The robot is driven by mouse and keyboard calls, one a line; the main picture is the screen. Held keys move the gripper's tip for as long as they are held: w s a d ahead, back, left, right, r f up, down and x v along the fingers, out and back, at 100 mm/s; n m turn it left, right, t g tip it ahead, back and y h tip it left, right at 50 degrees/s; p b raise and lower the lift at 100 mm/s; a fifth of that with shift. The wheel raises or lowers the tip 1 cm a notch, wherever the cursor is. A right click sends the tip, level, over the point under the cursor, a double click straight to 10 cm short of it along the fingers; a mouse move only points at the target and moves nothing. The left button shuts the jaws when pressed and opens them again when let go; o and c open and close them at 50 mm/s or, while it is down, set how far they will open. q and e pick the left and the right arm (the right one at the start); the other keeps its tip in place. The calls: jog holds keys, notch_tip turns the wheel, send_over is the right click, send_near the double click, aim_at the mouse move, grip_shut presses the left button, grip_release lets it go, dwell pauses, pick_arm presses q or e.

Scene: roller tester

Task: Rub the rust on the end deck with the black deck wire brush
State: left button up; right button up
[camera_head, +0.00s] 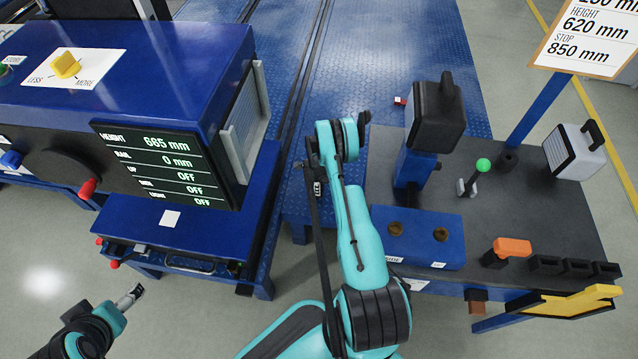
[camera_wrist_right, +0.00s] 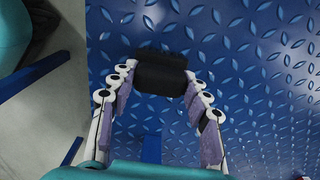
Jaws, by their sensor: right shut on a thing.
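The black deck wire brush (camera_wrist_right: 162,74) shows as a dark block between my right gripper's fingers in the wrist view. My right gripper (camera_wrist_right: 161,92) is shut on it. Behind the brush is the blue end deck (camera_wrist_right: 255,60) with its raised tread pattern. I cannot tell whether the brush touches the deck. In the head view my right arm covers the brush and most of the right gripper above the near part of the deck (camera_head: 375,60). No rust is clearly visible. My left gripper (camera_head: 131,296) is low at the left, over the floor; its opening is unclear.
A blue console with a display (camera_head: 155,165) stands at the left. At the right, a dark-topped bench (camera_head: 480,215) holds a black-headed blue post (camera_head: 432,115), a green-knobbed lever (camera_head: 480,168) and an orange-handled tool (camera_head: 512,247). A sign (camera_head: 590,35) stands behind it.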

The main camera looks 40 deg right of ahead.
jog(key=shift+s+a+f, duration=0.25)
jog(key=shift+s+a, duration=0.55)
jog(key=shift+a, duration=0.2)
jog(key=shift+w+d+f, duration=0.1)
jog(key=shift+w+d, duration=0.35)
jog(key=shift+d, duration=0.15)
jog(key=shift+s+a, duration=1)
jog(key=shift+a, duration=0.25)
jog(key=shift+w+d, duration=1)
jog(key=shift+d, duration=0.25)
jog(key=shift+s+a, duration=1)
jog(key=shift+a, duration=0.25)
jog(key=shift+w+d, duration=1)
jog(key=shift+d, duration=0.25)
